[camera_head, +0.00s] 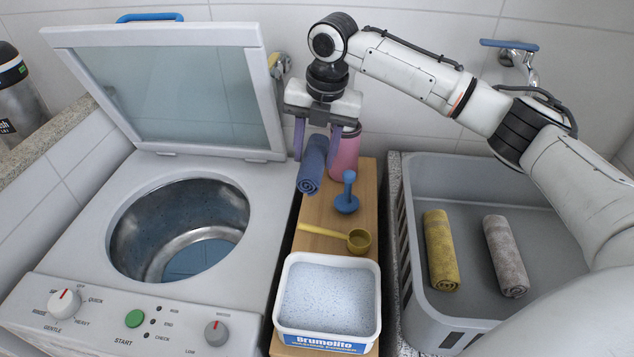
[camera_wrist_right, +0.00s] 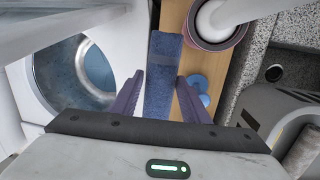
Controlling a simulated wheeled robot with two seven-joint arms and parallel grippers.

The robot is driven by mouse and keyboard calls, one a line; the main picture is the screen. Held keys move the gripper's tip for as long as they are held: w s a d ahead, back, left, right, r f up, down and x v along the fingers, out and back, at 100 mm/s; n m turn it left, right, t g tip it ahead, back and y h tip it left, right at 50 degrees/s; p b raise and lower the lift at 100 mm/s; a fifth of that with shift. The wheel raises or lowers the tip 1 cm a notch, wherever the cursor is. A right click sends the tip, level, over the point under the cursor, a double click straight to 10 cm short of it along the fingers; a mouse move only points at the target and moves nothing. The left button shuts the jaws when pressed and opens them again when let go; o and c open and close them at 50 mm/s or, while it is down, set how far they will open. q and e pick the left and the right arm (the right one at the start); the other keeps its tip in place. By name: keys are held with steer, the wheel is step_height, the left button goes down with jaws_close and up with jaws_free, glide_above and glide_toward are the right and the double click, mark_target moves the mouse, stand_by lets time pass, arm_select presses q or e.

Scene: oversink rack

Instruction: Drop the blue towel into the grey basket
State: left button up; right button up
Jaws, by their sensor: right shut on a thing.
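A rolled blue towel (camera_head: 312,165) hangs tilted in my right gripper (camera_head: 315,148). The gripper is shut on it, with the purple fingers on either side. It is over the back of the wooden board, between the washer and the pink bottle. The towel also shows between the fingers in the right wrist view (camera_wrist_right: 161,70). The grey basket (camera_head: 435,180) stands to the right of the board, apart from the towel. It holds a rolled yellow towel (camera_head: 440,250) and a rolled grey towel (camera_head: 506,255). My left gripper is not in view.
The open washer (camera_head: 70,230) with its raised lid (camera_head: 165,90) is at left. On the board (camera_head: 320,215) are a pink bottle (camera_head: 346,155), a blue stamp-like tool (camera_head: 347,195), a yellow scoop (camera_head: 345,238) and a powder tub (camera_head: 328,300). My right arm reaches over the basket.

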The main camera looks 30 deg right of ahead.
mark_target(319, 155)
step_height(319, 155, down, 8)
steer(key=shift+r, duration=0.15)
stand_by(0.4)
steer(key=o, duration=0.9)
steer(key=r, duration=0.4)
steer(key=s+r, duration=0.1)
steer(key=r, duration=0.3)
steer(key=s+r, duration=0.1)
steer(key=r, duration=0.3)
steer(key=shift+d, duration=0.3)
